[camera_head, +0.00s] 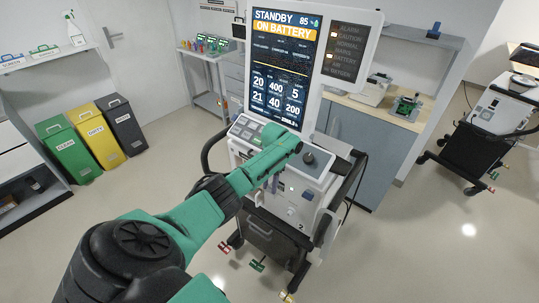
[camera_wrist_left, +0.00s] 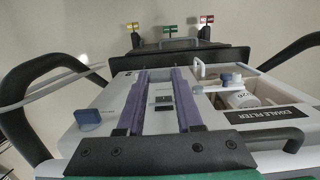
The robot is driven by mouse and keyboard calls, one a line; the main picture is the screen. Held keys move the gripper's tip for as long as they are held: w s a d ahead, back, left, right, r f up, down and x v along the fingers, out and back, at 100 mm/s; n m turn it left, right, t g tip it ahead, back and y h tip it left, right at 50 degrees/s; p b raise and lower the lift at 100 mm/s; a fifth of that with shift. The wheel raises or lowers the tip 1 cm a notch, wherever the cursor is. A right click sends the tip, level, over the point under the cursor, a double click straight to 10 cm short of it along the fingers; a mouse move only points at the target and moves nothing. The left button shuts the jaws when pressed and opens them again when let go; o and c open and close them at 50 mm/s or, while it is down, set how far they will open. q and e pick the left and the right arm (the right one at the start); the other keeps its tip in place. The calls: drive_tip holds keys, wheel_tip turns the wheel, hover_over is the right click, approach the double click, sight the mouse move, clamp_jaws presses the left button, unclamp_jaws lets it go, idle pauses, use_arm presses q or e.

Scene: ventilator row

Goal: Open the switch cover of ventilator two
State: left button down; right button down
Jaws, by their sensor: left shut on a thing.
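The ventilator (camera_head: 317,166) stands in front of me, with its lit screen (camera_head: 280,68) above and its keypad and knob below. The fingers are shut on this piece. Whether it is lifted cannot be told. My right gripper is out of view.
Beside the fingers are a blue knob (camera_wrist_left: 88,117) and an exhale filter bay (camera_wrist_left: 245,98). Black handles (camera_wrist_left: 30,100) flank the ventilator. Another ventilator (camera_head: 497,108) stands at right. Green, yellow and grey bins (camera_head: 70,148) stand at left. The floor between is clear.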

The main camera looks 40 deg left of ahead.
use_arm(q)
drive_tip(key=c, duration=0.6)
unclamp_jaws()
drive_tip(key=shift+f, duration=0.1)
drive_tip(key=shift+o, duration=0.2)
wheel_tip(320, 180, up, 14)
drive_tip(key=w, duration=0.1)
drive_tip(key=shift+w+r, duration=0.25)
drive_tip(key=shift+w, duration=0.05)
